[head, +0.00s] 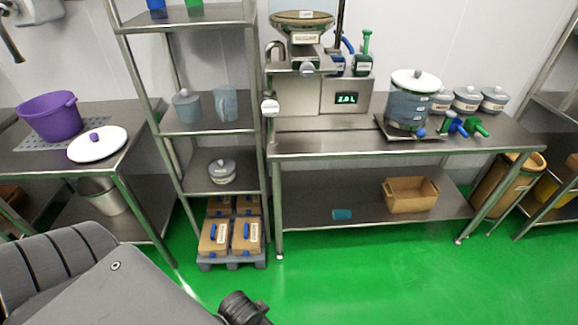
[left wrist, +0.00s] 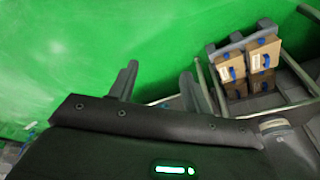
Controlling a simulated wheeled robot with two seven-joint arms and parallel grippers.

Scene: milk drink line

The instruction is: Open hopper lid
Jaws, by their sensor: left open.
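The hopper (head: 300,38) sits on top of the steel dosing machine (head: 300,97) on the middle table, at the top of the head view. Its round top (head: 302,17) is brownish with a pale label; I cannot tell for sure whether this is a closed lid or the hopper's contents. In the left wrist view, my left gripper (left wrist: 157,87) has its two fingers apart with nothing between them, over the green floor and far from the hopper. My left gripper's fingers cannot be made out in the head view. My right gripper is not in view.
A steel shelf rack (head: 212,131) stands left of the machine, with boxes (head: 214,237) on a grey pallet below. A lidded clear container (head: 408,105) stands to the right. A purple pot (head: 48,118) and white lid (head: 97,146) are on the left table. The front floor is clear.

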